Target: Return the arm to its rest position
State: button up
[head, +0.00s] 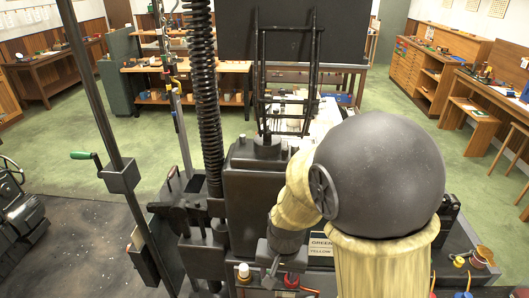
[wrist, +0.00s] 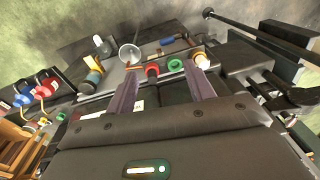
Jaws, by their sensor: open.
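My arm is pale yellow with a large dark round joint and fills the right middle of the head view. My gripper (head: 272,264) hangs low in front of the dark machine (head: 253,190), pointing down toward its base. In the wrist view my gripper (wrist: 160,68) has its two purplish fingers spread apart, with nothing between them. Beyond the fingertips are a red button (wrist: 152,71), a green ring-like button (wrist: 175,65) and a white-topped piece (wrist: 200,60). Whether a fingertip touches any of these cannot be told.
A tall black column with a coil (head: 204,90) and a slanting post with a green handle (head: 82,155) stand left of my arm.

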jog(key=s+d+r+n+t+b, duration=0.1)
jog(key=s+d+r, duration=0.1)
jog(key=d, duration=1)
jog(key=shift+s+r+n+t+h, duration=0.3)
jog(key=shift+s+r+t, duration=0.1)
dwell(1.2)
